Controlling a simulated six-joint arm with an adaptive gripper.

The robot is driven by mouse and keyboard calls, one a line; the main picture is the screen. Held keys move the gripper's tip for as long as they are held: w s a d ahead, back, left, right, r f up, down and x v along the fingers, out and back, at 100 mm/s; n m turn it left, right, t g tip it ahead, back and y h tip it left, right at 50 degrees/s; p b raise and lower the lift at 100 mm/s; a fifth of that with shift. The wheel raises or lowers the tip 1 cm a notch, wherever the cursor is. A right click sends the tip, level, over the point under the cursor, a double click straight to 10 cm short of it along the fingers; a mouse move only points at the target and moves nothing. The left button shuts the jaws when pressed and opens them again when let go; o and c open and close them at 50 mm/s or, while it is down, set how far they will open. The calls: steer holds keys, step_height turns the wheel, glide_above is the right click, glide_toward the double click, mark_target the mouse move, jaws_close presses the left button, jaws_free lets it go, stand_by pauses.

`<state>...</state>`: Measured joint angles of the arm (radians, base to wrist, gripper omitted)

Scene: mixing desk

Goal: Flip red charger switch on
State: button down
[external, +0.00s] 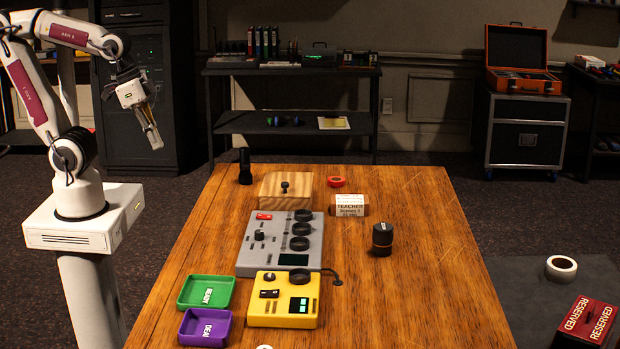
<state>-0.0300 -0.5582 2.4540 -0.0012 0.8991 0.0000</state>
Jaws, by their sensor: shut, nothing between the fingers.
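A grey control box (252,262) lies on the wooden table, with black knobs and a dark screen. A small red part with pale marks (264,216) sits at its far left corner; it is the only red part I see on a device, and I cannot tell its on or off position. A yellow device (282,319) in front of it has a black switch (269,293), a knob and a lit green display. My gripper (156,141) is shut and empty, pointing down in the air left of the table's far end, well away from both devices.
On the wooden table (420,290) are a green tray (188,304), a purple tray (187,339), a wooden box with a black lever (299,201), a black cylinder (244,168), a red ring (336,182), a white labelled block (349,212) and a black jar (382,240).

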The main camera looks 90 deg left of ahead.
steer(key=w+a+f, duration=0.2)
steer(key=w, duration=0.9)
steer(key=w+a+f+g, duration=0.1)
steer(key=w+a+f, duration=0.1)
steer(key=w, duration=1)
steer(key=shift+x, duration=0.75)
steer(key=shift+w+f, duration=0.15)
steer(key=shift+f, duration=0.05)
glide_above(259, 215)
steer(key=f, duration=1.1)
steer(key=shift+s+a+f, duration=0.15)
steer(key=shift+s+f, duration=0.1)
steer(key=shift+f, duration=0.05)
steer(key=shift+s+f, duration=0.1)
steer(key=shift+f, duration=0.8)
